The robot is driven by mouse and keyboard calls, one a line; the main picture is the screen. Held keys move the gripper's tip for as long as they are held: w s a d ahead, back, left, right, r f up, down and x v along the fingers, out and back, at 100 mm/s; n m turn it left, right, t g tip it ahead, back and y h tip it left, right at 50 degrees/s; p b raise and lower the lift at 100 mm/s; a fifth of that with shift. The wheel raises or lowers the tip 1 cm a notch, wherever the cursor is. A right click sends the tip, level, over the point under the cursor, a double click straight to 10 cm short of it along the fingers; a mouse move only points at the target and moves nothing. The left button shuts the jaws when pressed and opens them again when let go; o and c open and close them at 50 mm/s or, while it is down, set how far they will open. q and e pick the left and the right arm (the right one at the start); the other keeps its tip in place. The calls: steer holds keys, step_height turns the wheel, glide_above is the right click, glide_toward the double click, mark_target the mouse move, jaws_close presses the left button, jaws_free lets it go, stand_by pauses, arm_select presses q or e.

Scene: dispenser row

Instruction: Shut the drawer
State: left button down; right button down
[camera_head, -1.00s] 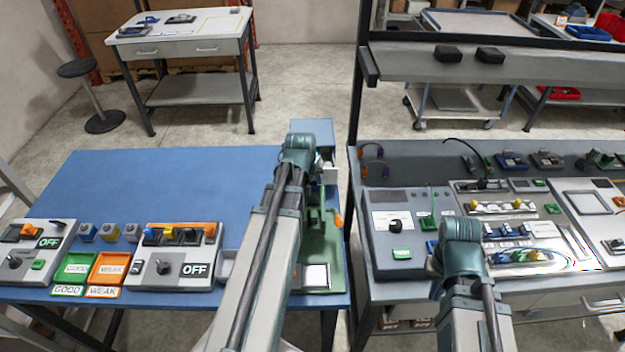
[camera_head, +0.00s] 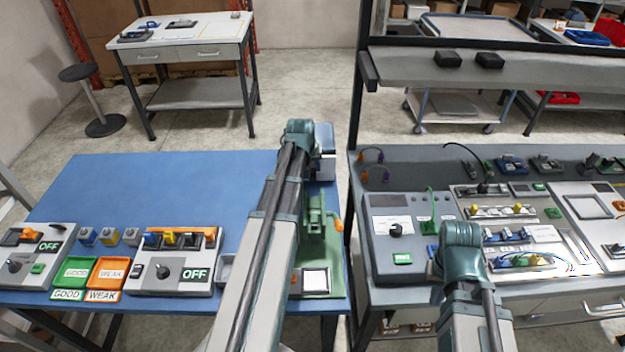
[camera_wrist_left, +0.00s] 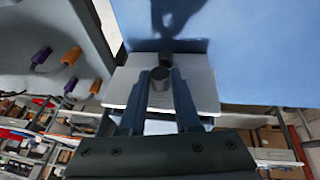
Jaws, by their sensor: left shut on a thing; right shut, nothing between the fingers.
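In the left wrist view my left gripper (camera_wrist_left: 160,92) is shut on a dark round knob (camera_wrist_left: 160,78). The knob stands in front of a pale panel (camera_wrist_left: 203,88), which looks like the drawer's front. In the head view a small box with a blue top (camera_head: 325,138) stands at the far right corner of the blue table, and I take it to be the drawer unit. My left arm partly covers it and hides my left gripper there. How far the drawer is out cannot be told. My right arm shows over the grey bench, but its gripper is hidden.
A green device (camera_head: 322,240) stands beside my left arm on the blue table (camera_head: 165,190). A control box marked OFF (camera_head: 172,272) and green and orange trays (camera_head: 106,268) lie left. The grey bench (camera_head: 357,215) holds several panels. The blue table's middle is clear.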

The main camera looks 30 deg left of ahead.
arm_select(q)
steer(key=shift+w+a, duration=0.4)
steer(key=shift+w, duration=0.2)
steer(key=shift+w+a, duration=0.35)
steer(key=shift+w, duration=0.25)
steer(key=c, duration=0.6)
jaws_free()
steer(key=p+v, duration=1.2)
steer(key=v, duration=0.2)
steer(key=shift+p, duration=0.35)
steer(key=shift+f, duration=0.1)
